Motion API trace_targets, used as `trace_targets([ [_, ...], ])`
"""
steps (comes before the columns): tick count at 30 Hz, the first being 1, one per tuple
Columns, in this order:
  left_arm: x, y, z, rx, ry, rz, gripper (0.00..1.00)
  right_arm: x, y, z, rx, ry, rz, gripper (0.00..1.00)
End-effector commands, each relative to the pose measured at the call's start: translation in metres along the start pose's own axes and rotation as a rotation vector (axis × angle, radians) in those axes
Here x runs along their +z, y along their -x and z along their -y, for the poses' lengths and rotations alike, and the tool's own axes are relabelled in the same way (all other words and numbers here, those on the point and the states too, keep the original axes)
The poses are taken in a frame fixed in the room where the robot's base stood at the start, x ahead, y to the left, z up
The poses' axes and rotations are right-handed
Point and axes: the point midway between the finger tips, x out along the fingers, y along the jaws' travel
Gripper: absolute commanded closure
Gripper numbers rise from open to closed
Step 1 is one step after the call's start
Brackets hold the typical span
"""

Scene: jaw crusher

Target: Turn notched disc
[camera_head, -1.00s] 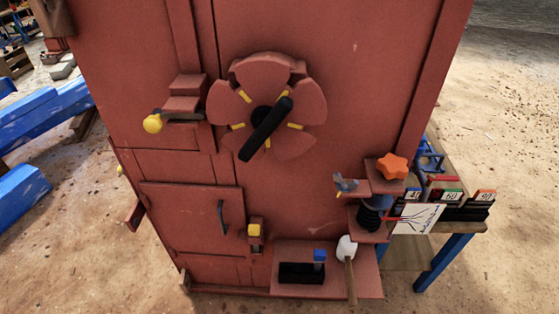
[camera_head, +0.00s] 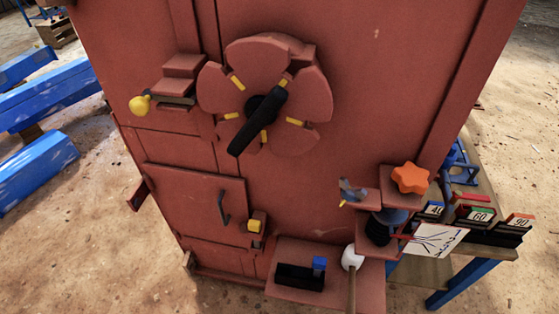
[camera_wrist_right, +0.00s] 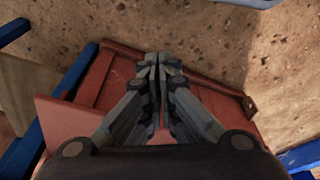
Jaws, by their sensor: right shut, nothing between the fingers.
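The notched disc (camera_head: 312,85) is a red wheel with gaps in its rim and several yellow marks, set on the upper front of the red machine. A black bar handle (camera_head: 258,122) crosses its hub and slants from upper right to lower left. Neither gripper shows in the head view, and nothing touches the disc there. In the right wrist view my right gripper (camera_wrist_right: 152,62) is shut and empty, its fingertips together. Red panels lie beyond the fingers, and the disc is not seen in this view. My left gripper is in neither view.
A yellow knob (camera_head: 140,105) juts out left of the disc. An orange star knob (camera_head: 410,179) and a small ledge with a mallet (camera_head: 352,259) stick out at lower right. A side table (camera_head: 425,271) with numbered blocks stands right. Blue beams (camera_head: 45,172) lie left.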

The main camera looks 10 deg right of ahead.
Motion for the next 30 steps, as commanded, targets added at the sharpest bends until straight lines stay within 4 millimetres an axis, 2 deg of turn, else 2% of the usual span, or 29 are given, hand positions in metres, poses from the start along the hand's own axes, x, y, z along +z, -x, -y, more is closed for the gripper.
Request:
trace_targets([
  [1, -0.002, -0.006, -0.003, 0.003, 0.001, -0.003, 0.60, -0.016, 0.013, 0.001, -0.004, -0.005, -0.026, 1.00],
  [5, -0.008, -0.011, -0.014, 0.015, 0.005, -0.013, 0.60, -0.050, 0.052, 0.004, -0.020, -0.022, -0.087, 1.00],
  [10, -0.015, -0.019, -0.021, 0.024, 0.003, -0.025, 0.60, -0.105, 0.113, 0.023, -0.093, -0.063, -0.238, 1.00],
  [11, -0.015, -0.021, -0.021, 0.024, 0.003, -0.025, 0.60, -0.118, 0.126, 0.030, -0.120, -0.074, -0.280, 1.00],
  [15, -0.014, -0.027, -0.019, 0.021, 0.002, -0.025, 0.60, -0.186, 0.200, 0.085, -0.371, -0.177, -0.540, 1.00],
  [18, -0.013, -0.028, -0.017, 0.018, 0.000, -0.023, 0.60, -0.216, 0.239, 0.117, -0.566, -0.269, -0.660, 1.00],
  [21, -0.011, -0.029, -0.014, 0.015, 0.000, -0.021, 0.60, -0.236, 0.275, 0.140, -0.766, -0.374, -0.742, 1.00],
  [24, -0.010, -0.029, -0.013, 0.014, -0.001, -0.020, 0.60, -0.251, 0.306, 0.154, -0.972, -0.501, -0.792, 1.00],
  [27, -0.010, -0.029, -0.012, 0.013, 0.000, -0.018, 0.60, -0.262, 0.333, 0.156, -1.172, -0.648, -0.817, 1.00],
  [30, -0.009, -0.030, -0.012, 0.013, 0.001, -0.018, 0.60, -0.271, 0.352, 0.146, -1.356, -0.809, -0.824, 1.00],
])
